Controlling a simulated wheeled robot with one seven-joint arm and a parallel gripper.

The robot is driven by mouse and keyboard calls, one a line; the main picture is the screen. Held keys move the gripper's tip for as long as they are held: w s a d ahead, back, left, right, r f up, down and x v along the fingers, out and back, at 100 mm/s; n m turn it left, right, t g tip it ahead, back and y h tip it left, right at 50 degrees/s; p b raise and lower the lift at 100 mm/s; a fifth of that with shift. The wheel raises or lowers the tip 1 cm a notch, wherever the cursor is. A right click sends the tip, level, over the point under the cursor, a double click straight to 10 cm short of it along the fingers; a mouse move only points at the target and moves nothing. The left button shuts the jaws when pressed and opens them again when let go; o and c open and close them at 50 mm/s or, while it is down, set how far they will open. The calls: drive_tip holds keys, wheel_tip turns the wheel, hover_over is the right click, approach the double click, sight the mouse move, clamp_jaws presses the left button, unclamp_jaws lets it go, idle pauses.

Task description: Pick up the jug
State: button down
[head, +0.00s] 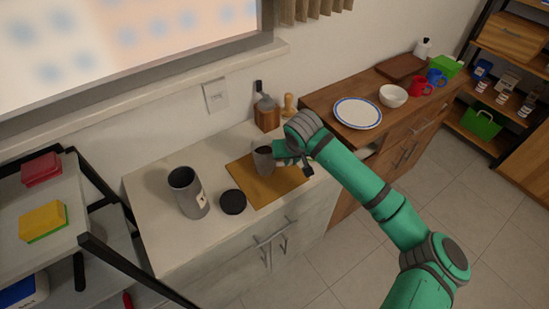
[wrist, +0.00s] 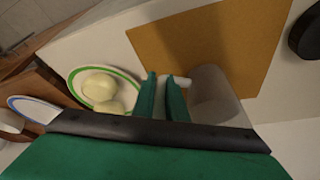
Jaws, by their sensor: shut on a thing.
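The jug (head: 263,160) is a small grey cylindrical vessel, upright at the back left part of the wooden board (head: 270,193) on the white counter. I cannot tell whether its base touches the board. My gripper (head: 284,155) comes in from the right, at the jug's side. In the wrist view the jug (wrist: 212,92) is to the right of my green fingers (wrist: 162,92), and its pale handle (wrist: 173,80) runs between them. The fingers are shut on the handle. Part of the jug is hidden by my gripper's dark edge.
A tall grey canister (head: 188,193) and a round black lid (head: 233,202) stand left of the board. A utensil holder (head: 267,114) is behind it. A green-rimmed dish (wrist: 85,75) with pale round items sits close to my gripper. The right cabinet carries a blue-rimmed plate (head: 358,113).

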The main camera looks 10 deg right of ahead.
drive_tip(key=shift+r, duration=0.25)
